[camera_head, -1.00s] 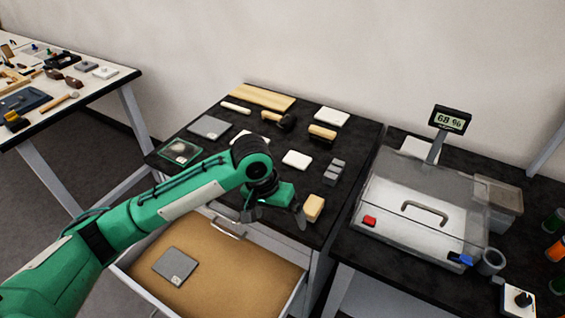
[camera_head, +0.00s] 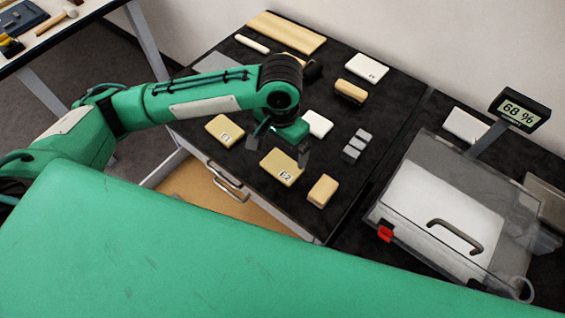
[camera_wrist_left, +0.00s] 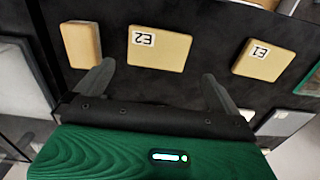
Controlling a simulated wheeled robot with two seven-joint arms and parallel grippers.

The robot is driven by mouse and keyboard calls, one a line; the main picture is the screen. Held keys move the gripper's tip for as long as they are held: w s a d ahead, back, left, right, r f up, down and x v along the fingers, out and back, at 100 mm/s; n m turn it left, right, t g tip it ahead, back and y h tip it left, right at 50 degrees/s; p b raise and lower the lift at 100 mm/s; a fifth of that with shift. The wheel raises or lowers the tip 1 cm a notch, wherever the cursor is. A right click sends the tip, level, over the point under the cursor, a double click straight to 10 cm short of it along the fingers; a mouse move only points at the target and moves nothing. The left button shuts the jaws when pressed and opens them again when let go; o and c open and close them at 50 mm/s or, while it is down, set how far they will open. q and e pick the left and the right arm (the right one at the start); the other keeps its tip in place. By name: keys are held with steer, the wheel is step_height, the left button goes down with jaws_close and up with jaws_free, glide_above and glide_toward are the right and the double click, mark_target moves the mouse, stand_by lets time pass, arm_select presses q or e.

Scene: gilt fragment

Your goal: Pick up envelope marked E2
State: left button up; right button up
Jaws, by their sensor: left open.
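The tan envelope marked E2 (camera_head: 275,163) lies flat on the black worktop near its front edge. It also shows in the left wrist view (camera_wrist_left: 165,52), its label upside down. My left gripper (camera_head: 281,146) is open and empty over the back edge of E2 in the head view. In the left wrist view its two fingers (camera_wrist_left: 158,76) are spread just below E2, with the envelope lying between their lines. I cannot tell the exact height of the fingers. A similar tan envelope marked E1 (camera_head: 222,127) lies to the left. My right gripper is not in view.
A tan block (camera_head: 322,191) lies close right of E2. An open drawer (camera_head: 195,185) is below the front edge. A clear case (camera_head: 455,215) stands right. My large green part hides the foreground.

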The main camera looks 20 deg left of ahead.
mark_target(282, 165)
arm_select(q)
steer(key=shift+f, duration=0.95)
steer(key=shift+s+d+f+p, duration=0.1)
steer(key=shift+f+p, duration=0.25)
steer(key=shift+f, duration=2.35)
steer(key=c, duration=0.7)
